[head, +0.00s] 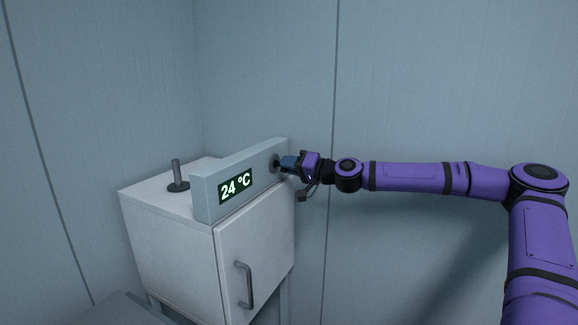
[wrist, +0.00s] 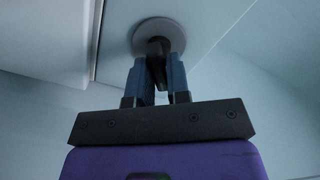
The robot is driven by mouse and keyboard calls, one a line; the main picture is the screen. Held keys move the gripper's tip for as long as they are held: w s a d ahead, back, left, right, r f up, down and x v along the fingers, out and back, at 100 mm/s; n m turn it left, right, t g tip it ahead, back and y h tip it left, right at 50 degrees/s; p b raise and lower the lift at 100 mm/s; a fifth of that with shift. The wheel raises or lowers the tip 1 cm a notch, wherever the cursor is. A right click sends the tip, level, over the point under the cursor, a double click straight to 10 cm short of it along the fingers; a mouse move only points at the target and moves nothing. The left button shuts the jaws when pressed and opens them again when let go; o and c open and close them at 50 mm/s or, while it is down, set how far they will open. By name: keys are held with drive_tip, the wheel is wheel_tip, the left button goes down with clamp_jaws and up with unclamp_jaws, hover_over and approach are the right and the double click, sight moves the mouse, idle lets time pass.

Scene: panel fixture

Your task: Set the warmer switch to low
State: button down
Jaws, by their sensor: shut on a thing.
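The warmer is a white cabinet (head: 175,240) with a grey panel (head: 207,200) on top, and its display (head: 235,186) reads 24 °C. The warmer switch (head: 275,163) is a dark knob on a round plate at the panel's right end. It also shows in the wrist view, with its grey round plate (wrist: 160,35) and dark handle (wrist: 157,48). My gripper (head: 284,163) is at the switch, its blue fingers shut on the dark handle between them (wrist: 157,72). The fingers hide part of the handle. I cannot read any setting marks.
A dark-based post (head: 177,178) stands on the cabinet top behind the panel. The cabinet door has a grey handle (head: 245,285) and is closed. Blue-grey walls (head: 265,70) stand close behind. A grey surface (head: 120,311) lies at the lower left.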

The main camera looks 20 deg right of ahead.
drive_tip(key=shift+m, duration=0.6)
drive_tip(key=c, duration=1.2)
unclamp_jaws()
drive_tip(key=shift+d, duration=0.1)
drive_tip(key=shift+o, duration=0.2)
drive_tip(key=v, duration=1)
drive_tip(key=shift+s+d, duration=0.25)
